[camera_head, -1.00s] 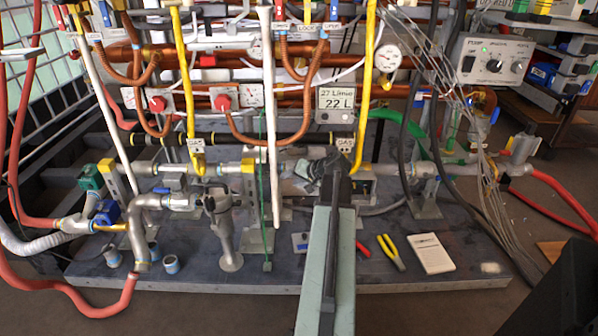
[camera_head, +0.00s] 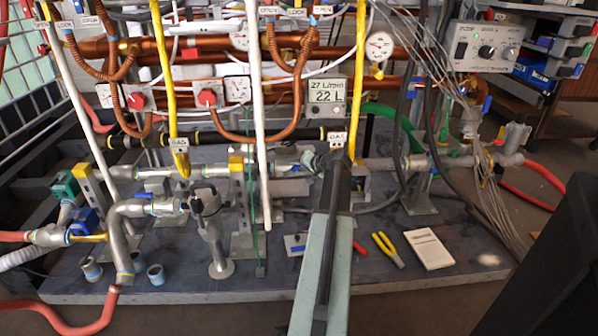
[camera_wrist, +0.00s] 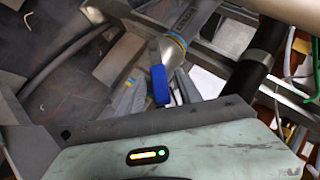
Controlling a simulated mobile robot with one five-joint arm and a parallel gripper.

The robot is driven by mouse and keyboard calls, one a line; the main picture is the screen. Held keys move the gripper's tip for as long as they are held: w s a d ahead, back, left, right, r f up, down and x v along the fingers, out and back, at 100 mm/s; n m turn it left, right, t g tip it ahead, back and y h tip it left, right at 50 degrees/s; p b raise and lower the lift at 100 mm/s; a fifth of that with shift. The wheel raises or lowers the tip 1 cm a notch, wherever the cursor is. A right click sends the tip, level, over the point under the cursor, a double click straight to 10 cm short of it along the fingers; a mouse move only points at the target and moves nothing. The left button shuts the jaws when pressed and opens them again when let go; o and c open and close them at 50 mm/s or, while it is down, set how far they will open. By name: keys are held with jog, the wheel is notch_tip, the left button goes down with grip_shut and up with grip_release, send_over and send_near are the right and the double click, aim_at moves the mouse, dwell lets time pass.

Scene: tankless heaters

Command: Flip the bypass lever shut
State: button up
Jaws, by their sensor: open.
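A blue lever (camera_wrist: 159,76) shows in the wrist view beside a metal pipe (camera_wrist: 190,30) with a blue and yellow band. I take it to be the bypass lever, though no label on it can be read. My gripper (camera_wrist: 155,88) is open, with grey fingers on either side of the blue lever. I cannot tell whether they touch it. In the head view my gripper (camera_head: 318,162) is at the horizontal grey pipe in the middle of the rig, and my arm hides most of the lever's surroundings.
Yellow vertical pipes (camera_head: 359,75) and a white pipe (camera_head: 259,120) stand close to my arm. Thin grey cables (camera_head: 470,150) hang at the right. Yellow-handled pliers (camera_head: 388,249) and a white notepad (camera_head: 428,249) lie on the base plate.

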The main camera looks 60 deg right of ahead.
grip_shut()
dwell(1.4)
